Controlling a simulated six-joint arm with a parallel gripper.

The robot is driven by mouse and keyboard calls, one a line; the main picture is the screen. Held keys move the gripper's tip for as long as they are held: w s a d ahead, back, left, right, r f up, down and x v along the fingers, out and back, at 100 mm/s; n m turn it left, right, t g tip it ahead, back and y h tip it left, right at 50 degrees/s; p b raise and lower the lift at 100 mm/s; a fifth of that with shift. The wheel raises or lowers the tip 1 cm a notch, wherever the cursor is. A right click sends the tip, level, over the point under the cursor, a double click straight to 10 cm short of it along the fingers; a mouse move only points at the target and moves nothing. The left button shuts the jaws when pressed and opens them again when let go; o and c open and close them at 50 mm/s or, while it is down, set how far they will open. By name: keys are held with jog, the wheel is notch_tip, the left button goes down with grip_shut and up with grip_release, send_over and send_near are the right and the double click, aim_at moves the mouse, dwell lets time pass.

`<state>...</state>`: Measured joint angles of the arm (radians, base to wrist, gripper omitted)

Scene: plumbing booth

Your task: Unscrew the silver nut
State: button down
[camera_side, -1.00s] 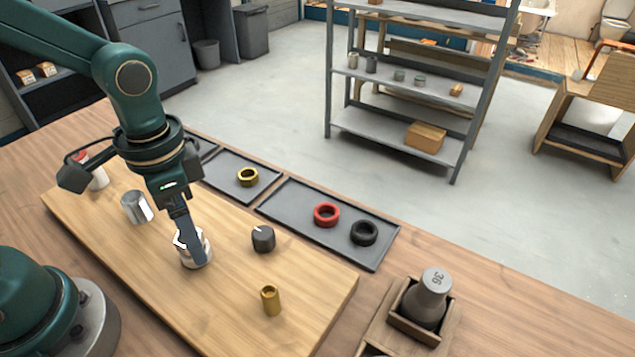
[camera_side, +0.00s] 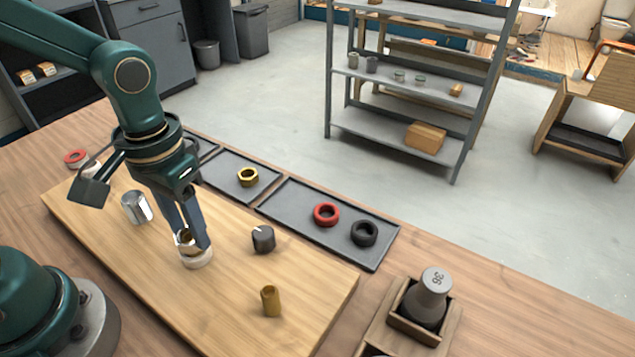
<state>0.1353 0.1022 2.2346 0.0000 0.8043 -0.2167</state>
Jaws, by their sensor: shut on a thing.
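My gripper (camera_side: 194,245) points down over the wooden board, its two fingers on either side of the silver nut (camera_side: 184,240). It is shut on the nut, which sits at a round whitish base (camera_side: 197,260) on the board. The fingers hide much of the nut, and its thread cannot be seen. I cannot tell whether the nut is still seated on the base or slightly raised.
A silver cylinder (camera_side: 136,207), a dark knob (camera_side: 263,239) and a brass cylinder (camera_side: 270,301) stand on the board (camera_side: 225,310). Behind are trays with a brass nut (camera_side: 247,177), a red ring (camera_side: 326,214) and a black ring (camera_side: 364,233). A grey weight (camera_side: 428,298) stands at right.

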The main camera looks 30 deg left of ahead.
jog(key=n, duration=0.7)
jog(key=shift+a+r, duration=0.1)
grip_release()
dwell(0.3)
dwell(0.4)
jog(key=shift+r, duration=2.5)
